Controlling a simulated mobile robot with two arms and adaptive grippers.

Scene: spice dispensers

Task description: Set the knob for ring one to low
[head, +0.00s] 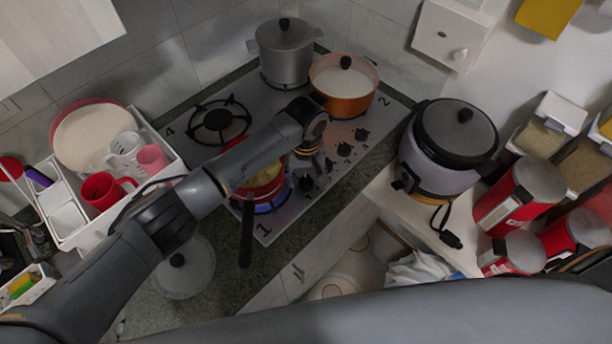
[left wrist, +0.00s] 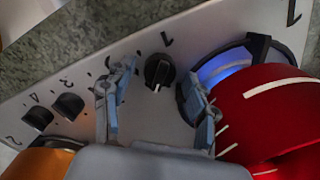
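The black round knob marked 1 (left wrist: 159,72) is on the steel stove panel, its raised grip bar roughly upright in the left wrist view. In the head view a dark knob (head: 305,183) shows just below my gripper. My left gripper (left wrist: 158,80) is open, one finger on each side of the knob; I cannot tell whether either touches it. In the head view the left gripper (head: 308,154) hangs over the panel. Ring one glows blue (left wrist: 222,70) under a red pan (left wrist: 270,110). My right gripper is not in view.
Several other knobs (head: 344,150) line the panel's right side. A copper pot (head: 345,102) and grey pot (head: 285,62) stand at the back. The red pan's dark handle (head: 246,235) sticks out over the counter. A rice cooker (head: 440,165) stands at the right.

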